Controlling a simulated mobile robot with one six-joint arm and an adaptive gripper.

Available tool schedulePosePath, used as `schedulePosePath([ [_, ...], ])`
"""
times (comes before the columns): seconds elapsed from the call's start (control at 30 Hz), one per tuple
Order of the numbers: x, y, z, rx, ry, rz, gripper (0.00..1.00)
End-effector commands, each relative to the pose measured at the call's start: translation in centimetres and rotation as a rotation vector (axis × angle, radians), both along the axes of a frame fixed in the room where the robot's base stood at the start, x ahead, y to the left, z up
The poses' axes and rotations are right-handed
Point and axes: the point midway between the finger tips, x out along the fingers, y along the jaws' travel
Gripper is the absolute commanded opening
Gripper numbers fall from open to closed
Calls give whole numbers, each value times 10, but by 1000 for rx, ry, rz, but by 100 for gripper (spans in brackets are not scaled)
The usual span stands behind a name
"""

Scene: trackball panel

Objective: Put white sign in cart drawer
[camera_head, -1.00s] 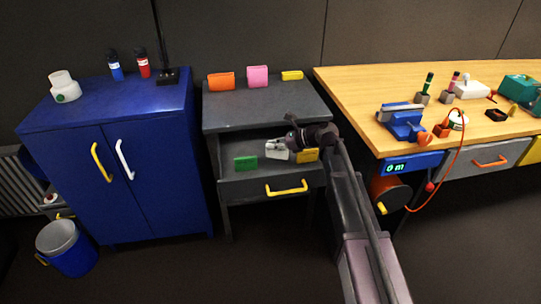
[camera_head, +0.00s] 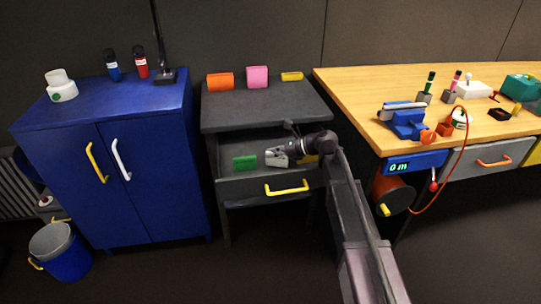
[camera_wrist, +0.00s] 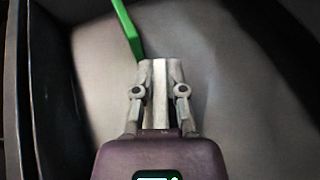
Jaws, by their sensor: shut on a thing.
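The small white sign (camera_head: 275,159) is inside the open drawer of the grey cart (camera_head: 213,112), tilted in the head view. My gripper (camera_head: 287,154) is shut on it, just right of it. In the wrist view my gripper (camera_wrist: 160,88) has its fingers closed around the pale sign (camera_wrist: 160,68), seen edge-on above the grey drawer floor. Whether the sign touches the floor cannot be told. The drawer (camera_head: 240,189) is pulled out and has a yellow handle (camera_head: 287,188).
A green sign (camera_head: 245,163) stands in the drawer to the left, also close ahead in the wrist view (camera_wrist: 127,28). A yellow-orange sign (camera_head: 308,159) is partly hidden behind my wrist.

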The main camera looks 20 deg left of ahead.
Motion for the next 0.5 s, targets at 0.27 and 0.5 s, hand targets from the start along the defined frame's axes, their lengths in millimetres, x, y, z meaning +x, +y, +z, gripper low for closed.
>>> schedulePosePath([
  [0.27, 0, 0, -1, 0, 0, 0, 0],
  [0.5, 0, 1, -2, 0, 0, 1, 50],
])
